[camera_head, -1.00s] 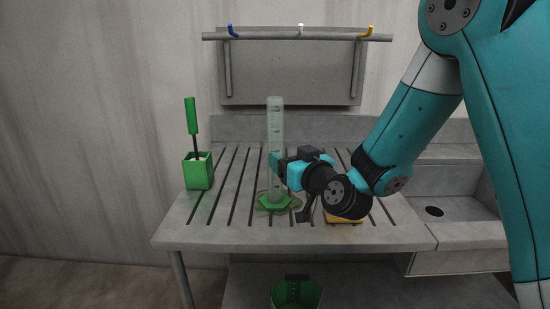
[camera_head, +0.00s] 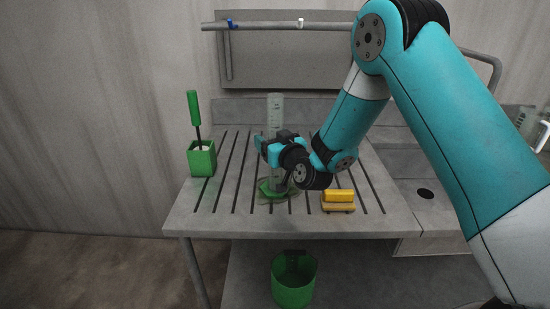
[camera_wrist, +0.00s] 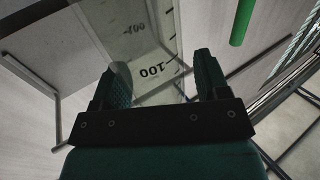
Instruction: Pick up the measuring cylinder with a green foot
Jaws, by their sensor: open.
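The measuring cylinder (camera_head: 275,112) is tall, clear and upright on the slatted drainboard. Its green foot (camera_head: 268,190) shows below my gripper. My gripper (camera_head: 260,144) is level with the middle of the cylinder and hides part of its tube in the head view. In the wrist view, my gripper's two fingers (camera_wrist: 163,78) are apart. The cylinder's clear wall with printed "100" marks (camera_wrist: 150,70) shows between and beyond them. I cannot tell whether either finger touches it.
A green box (camera_head: 201,160) with a green-handled brush (camera_head: 194,108) stands at the drainboard's left. A yellow block (camera_head: 338,197) lies right of the cylinder's foot. A green bucket (camera_head: 294,282) is below. A sink (camera_head: 425,195) is at right, a hook rail (camera_head: 270,26) behind.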

